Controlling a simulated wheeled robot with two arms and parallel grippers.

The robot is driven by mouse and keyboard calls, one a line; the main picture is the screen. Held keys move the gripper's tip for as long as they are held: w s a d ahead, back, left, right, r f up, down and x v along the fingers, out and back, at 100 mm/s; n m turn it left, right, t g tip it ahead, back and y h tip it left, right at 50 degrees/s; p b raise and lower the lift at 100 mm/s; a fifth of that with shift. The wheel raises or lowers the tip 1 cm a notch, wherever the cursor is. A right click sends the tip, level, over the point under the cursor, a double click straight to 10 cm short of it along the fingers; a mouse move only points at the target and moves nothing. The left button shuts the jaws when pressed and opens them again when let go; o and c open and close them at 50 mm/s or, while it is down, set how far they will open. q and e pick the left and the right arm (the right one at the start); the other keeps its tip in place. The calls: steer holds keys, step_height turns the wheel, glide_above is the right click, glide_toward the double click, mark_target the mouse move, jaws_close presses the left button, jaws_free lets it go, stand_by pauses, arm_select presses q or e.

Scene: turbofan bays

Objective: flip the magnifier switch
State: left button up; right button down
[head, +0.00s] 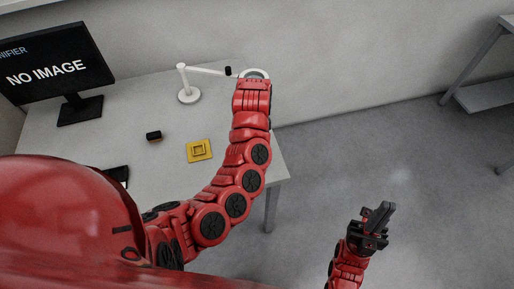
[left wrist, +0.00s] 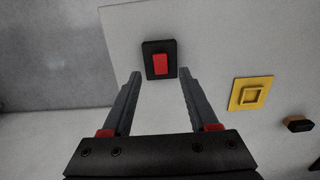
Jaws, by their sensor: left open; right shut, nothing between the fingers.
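The switch (left wrist: 159,62) is a red rocker in a black square housing on the light table top, seen in the left wrist view. It lies just beyond and between the fingertips of my left gripper (left wrist: 160,73), which is open and empty. I cannot tell whether the fingers touch it. In the head view my left arm hides the switch and the left gripper. The white magnifier lamp (head: 188,94) stands at the back of the table, its ring (head: 258,72) partly behind my left wrist. My right gripper (head: 382,213) is shut and empty, over the floor right of the table.
A monitor (head: 58,62) reading "NO IMAGE" stands at the table's back left. A yellow square piece (head: 199,150) and a small black-and-brown block (head: 154,136) lie on the table (head: 125,95). A shelf (head: 488,95) stands far right. Open floor lies between.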

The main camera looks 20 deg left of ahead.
arm_select(q)
step_height(320, 180, up, 12)
steer(key=p, duration=0.8)
steer(key=shift+w+a, duration=0.15)
steer(key=shift+w, duration=0.05)
steer(key=shift+f, duration=0.1)
